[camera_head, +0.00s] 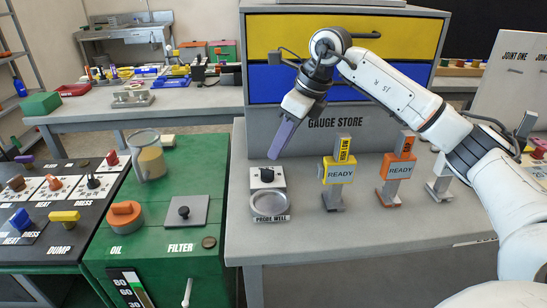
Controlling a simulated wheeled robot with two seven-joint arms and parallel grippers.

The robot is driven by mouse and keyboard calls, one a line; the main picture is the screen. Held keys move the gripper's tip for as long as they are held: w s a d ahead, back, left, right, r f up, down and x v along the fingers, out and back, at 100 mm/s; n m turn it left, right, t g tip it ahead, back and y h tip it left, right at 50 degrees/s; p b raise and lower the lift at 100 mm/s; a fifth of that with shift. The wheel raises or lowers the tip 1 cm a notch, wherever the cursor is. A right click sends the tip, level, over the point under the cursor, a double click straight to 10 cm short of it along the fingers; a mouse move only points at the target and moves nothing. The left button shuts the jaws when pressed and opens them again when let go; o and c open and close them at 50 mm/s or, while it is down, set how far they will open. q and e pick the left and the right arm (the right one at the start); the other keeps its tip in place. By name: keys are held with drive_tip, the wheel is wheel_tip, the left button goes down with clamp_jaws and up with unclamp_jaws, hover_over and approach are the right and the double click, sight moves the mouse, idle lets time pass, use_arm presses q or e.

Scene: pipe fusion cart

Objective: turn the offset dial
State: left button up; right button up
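No label reading "offset" is legible. A small black knob (267,175) sits on the upright white plate behind the round ring of the probe well (269,197), on the grey bench. It may be the offset dial, but I cannot tell. My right gripper (280,146) hangs above this plate, pointing down and slightly left, apart from the knob. A long purple piece forms its lower end; seen edge-on, it does not show whether the fingers are parted or hold something. I cannot make out my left gripper.
A yellow READY gauge (338,172) and an orange READY gauge (397,168) stand right of the probe well. The gauge store cabinet (349,121) rises behind. The green cart (146,226) with an orange oil knob (125,214) stands left. The front of the grey bench is clear.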

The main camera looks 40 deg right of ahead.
drive_tip(key=shift+v, duration=1.55)
drive_tip(key=shift+f, duration=0.1)
